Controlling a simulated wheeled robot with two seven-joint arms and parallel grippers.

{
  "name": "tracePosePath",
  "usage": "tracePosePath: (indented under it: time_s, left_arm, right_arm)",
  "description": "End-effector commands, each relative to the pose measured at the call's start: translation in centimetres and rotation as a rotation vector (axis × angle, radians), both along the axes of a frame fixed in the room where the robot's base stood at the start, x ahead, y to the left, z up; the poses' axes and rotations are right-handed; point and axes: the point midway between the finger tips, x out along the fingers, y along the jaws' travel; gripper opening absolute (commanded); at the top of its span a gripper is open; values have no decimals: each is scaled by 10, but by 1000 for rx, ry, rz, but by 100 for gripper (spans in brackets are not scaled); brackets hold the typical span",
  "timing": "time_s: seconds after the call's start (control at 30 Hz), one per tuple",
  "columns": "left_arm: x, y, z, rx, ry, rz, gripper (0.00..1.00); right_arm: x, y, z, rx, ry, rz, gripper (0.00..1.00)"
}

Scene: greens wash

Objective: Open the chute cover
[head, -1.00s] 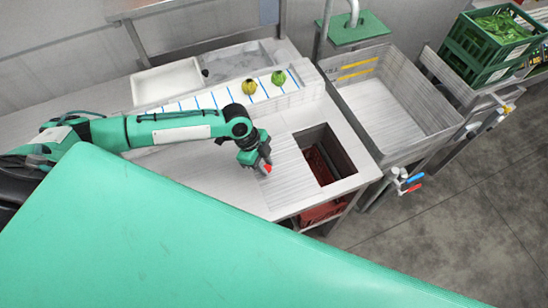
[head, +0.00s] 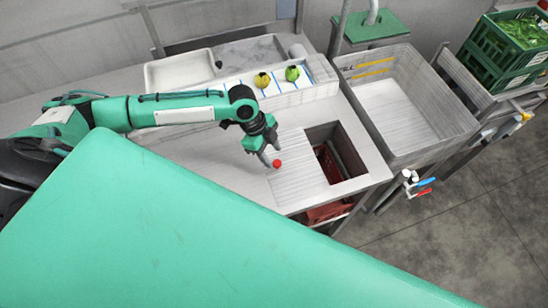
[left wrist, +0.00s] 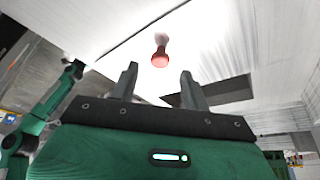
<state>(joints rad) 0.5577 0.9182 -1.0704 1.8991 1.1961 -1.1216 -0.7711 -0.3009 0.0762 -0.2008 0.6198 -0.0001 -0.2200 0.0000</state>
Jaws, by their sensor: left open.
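The chute cover (head: 300,172) is a pale slatted panel lying flat on the counter, left of the dark square chute opening (head: 348,160). The opening is largely uncovered, and a red crate (head: 328,212) shows below the counter. A red knob (head: 277,163) stands near the cover's left edge. My left gripper (head: 268,156) is open just beside the knob, pointing down. In the left wrist view the knob (left wrist: 160,57) shows just beyond the two spread fingertips (left wrist: 158,72), with nothing held. My right gripper is out of view.
A ribbed white board with blue lines holds a yellow (head: 262,79) and a green (head: 292,73) vegetable behind the cover. A white tray (head: 180,69) stands back left. A deep sink (head: 400,105) is right of the opening. A green crate (head: 505,45) of greens stands far right.

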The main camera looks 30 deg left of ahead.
Motion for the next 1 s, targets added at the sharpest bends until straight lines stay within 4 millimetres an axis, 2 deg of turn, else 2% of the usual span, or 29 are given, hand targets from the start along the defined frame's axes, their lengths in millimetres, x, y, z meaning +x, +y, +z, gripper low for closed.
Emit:
tracePosePath:
  time_s: [0.03, 0.2, 0.43, 0.63, 1.0]
  left_arm:
    - [1, 6, 8, 2, -4, 0, 47]
    - [1, 21, 46, 2, -5, 0, 47]
    - [1, 36, 83, 1, -3, 0, 47]
    - [0, 40, 96, 0, 0, 0, 47]
    - [0, 40, 97, 0, 0, -1, 47]
  right_arm:
    - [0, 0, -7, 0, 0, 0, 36]
    - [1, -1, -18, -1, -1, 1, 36]
    - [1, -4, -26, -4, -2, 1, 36]
    - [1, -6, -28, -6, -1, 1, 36]
    - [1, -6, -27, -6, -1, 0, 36]
